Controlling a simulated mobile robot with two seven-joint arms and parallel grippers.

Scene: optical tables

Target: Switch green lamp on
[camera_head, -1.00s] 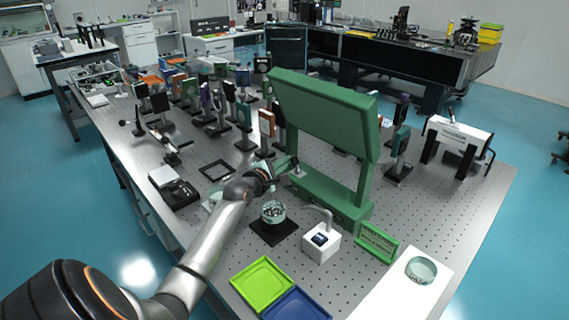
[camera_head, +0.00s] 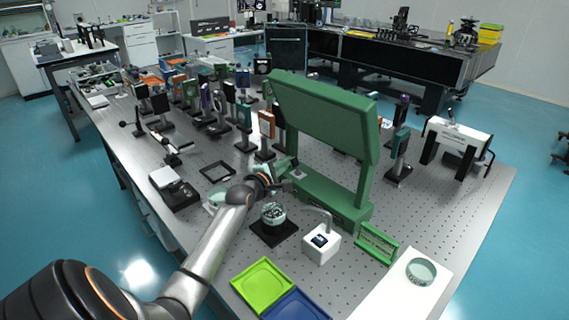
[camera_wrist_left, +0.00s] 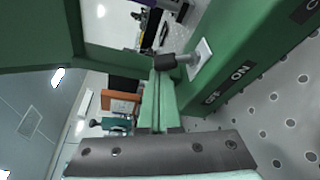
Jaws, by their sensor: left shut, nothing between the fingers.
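The green lamp (camera_head: 325,120) stands on the optical table, with a wide slanted head on uprights over a green base. In the left wrist view its base (camera_wrist_left: 225,55) carries a toggle switch (camera_wrist_left: 182,60) with a black tip and metal stem on a pale plate. My left gripper (camera_head: 291,181) is at the base near the switch. Its green fingers (camera_wrist_left: 158,78) are shut and empty, their tips right by the black tip; I cannot tell whether they touch. No glow shows on the lamp. My right gripper is not in view.
A glass vessel on a black plate (camera_head: 285,236), a white box (camera_head: 321,246) and a green rack (camera_head: 378,243) stand close by. Green (camera_head: 263,283) and blue trays lie in front. Several optical mounts crowd the table behind my arm. Clear perforated tabletop (camera_head: 440,208) lies right of the lamp.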

